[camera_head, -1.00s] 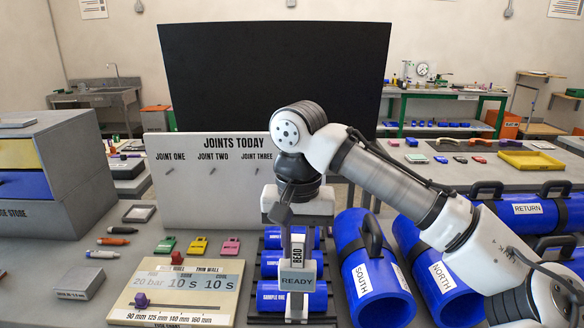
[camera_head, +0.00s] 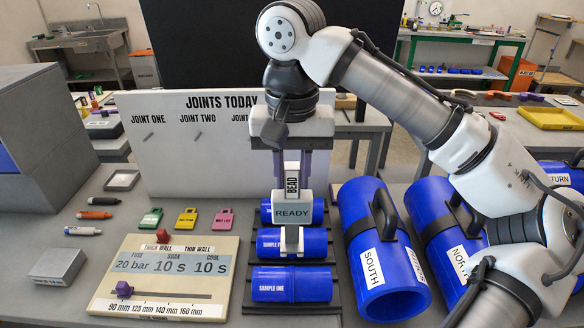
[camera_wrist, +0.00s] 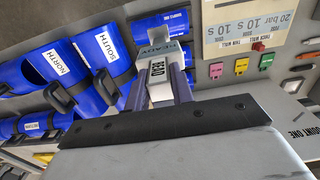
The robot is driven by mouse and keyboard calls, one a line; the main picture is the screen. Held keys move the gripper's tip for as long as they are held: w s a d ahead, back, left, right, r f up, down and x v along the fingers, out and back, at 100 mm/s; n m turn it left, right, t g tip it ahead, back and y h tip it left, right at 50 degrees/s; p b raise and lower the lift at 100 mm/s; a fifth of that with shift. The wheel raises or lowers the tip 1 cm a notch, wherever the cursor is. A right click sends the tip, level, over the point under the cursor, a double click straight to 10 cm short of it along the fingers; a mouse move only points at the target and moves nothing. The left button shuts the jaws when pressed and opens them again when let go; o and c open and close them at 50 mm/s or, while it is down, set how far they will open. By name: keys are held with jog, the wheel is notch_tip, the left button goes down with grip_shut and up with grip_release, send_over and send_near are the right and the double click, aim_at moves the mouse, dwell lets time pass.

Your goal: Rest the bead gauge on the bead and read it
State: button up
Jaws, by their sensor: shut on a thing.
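My gripper (camera_head: 291,170) is shut on the bead gauge (camera_head: 292,195), a white upright tool labelled BEAD with a grey screen reading READY. In the wrist view the gauge (camera_wrist: 157,72) sits between the purple fingers. Its forked foot overlaps the middle blue sample pipe (camera_head: 313,243) in the head view; I cannot tell whether it touches. The front pipe, SAMPLE ONE (camera_head: 290,288), lies clear of the gauge and shows a faint ring at its middle. The back sample pipe (camera_head: 317,212) is partly hidden behind the gauge. The middle pipe's bead is hidden by the foot.
The dark sample rack (camera_head: 336,297) stands between the fusion panel (camera_head: 220,260) on the left and the large blue SOUTH (camera_head: 372,268) and NORTH (camera_head: 440,232) pipes with handles on the right. The JOINTS TODAY board (camera_head: 190,160) stands behind. Coloured tags (camera_head: 187,218) and pens lie at left.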

aim_at(292, 221)
jog(key=shift+r+p, duration=0.1)
jog(key=shift+p, duration=0.2)
jog(key=shift+s+f+b, duration=0.1)
jog(key=shift+f+b, duration=0.35)
jog(key=shift+f, duration=0.35)
jog(key=shift+f+b, duration=1.65)
jog(key=shift+f, duration=2.65)
jog(key=shift+f, duration=0.15)
dwell(1.1)
dwell(0.4)
